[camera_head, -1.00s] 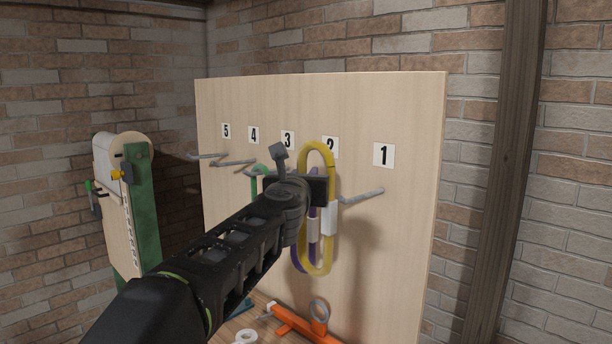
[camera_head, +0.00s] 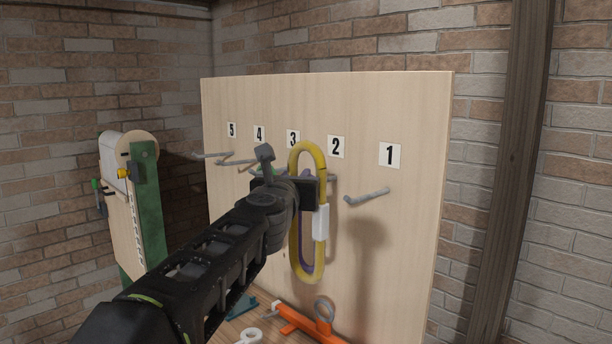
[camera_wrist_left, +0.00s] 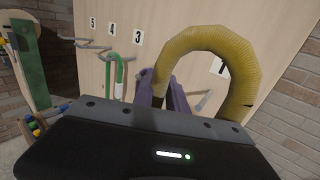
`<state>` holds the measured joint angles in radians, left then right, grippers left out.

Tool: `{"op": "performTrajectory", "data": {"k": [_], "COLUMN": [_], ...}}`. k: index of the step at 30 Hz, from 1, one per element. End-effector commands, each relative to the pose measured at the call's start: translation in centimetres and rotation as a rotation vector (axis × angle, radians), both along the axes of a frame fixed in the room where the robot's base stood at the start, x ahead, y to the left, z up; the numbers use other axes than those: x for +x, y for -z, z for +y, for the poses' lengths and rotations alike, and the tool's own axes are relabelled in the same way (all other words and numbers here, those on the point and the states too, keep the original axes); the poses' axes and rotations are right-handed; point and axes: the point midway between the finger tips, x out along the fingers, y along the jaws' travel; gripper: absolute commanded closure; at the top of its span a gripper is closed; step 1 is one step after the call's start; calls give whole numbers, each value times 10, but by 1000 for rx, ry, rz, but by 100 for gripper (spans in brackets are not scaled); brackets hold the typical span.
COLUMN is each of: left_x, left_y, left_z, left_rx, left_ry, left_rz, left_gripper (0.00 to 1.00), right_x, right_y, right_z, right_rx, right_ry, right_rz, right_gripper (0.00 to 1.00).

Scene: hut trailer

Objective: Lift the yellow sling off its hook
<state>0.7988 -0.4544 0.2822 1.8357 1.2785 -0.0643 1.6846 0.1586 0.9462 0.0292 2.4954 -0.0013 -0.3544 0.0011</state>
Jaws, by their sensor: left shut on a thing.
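The yellow sling (camera_head: 295,241) is a long upright loop with a white sleeve, in front of the board near label 2. My left gripper (camera_head: 311,192) is shut on its upper part. In the left wrist view the sling's top (camera_wrist_left: 205,42) arches above the gripper (camera_wrist_left: 160,108). A purple sling (camera_head: 306,250) hangs behind it, mostly hidden; it also shows in the wrist view (camera_wrist_left: 177,98). A hook tip (camera_head: 331,177) shows just right of the yellow loop; I cannot tell whether it passes through the loop. My right gripper is not in view.
The numbered board (camera_head: 400,250) carries a bare hook (camera_head: 367,196) under label 1 and more hooks (camera_head: 212,155) at left. A green sling (camera_wrist_left: 116,68) hangs left of the purple one. An orange tool (camera_head: 300,322) and white tape roll (camera_head: 248,337) lie below.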

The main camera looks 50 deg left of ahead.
Motion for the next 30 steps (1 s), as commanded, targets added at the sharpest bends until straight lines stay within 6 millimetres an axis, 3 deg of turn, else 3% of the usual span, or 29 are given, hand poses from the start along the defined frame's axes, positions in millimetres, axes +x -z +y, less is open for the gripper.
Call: {"op": "performTrajectory", "data": {"k": [30], "left_x": [-89], "left_y": [-2], "left_z": [-2], "left_rx": [0], "left_ry": [0], "left_rz": [-1], "left_gripper": [100], "right_x": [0], "right_y": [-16], "right_z": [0], "right_rx": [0], "right_ry": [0], "right_rz": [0], "right_gripper": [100]}}
